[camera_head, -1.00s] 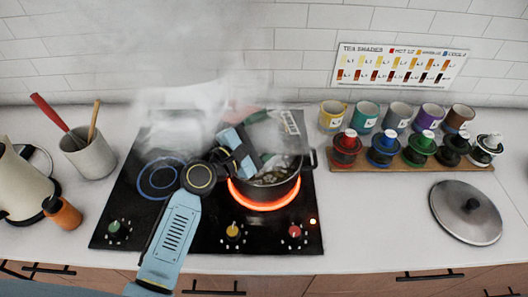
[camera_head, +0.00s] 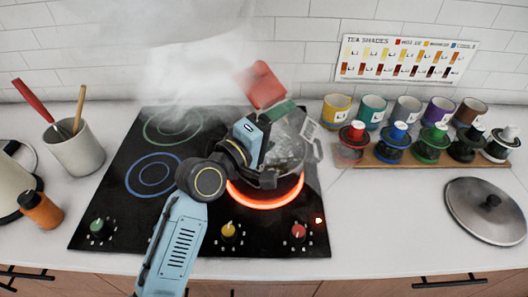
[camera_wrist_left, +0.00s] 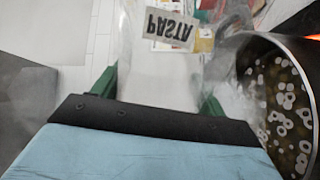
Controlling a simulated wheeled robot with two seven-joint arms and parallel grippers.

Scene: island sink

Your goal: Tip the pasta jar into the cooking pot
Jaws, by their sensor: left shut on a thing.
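My left gripper (camera_head: 278,112) is shut on the clear glass pasta jar (camera_head: 293,128), its green fingers on either side of the glass. In the left wrist view the jar (camera_wrist_left: 165,85) shows an upside-down "PASTA" label (camera_wrist_left: 169,30); its inside looks clear near the fingers. The pot (camera_wrist_left: 290,48) holds many pale ring-shaped pieces. A red square piece (camera_head: 265,85) shows above the gripper; I cannot tell what it belongs to. My right gripper is not in view.
Steam rises over the black cooktop (camera_head: 120,205). A pot lid (camera_head: 485,208) lies at right. Several mugs and small coloured canisters stand behind it, the canisters on a wooden board (camera_head: 440,170). A utensil crock (camera_head: 78,150) and orange bottle (camera_head: 40,210) are at left.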

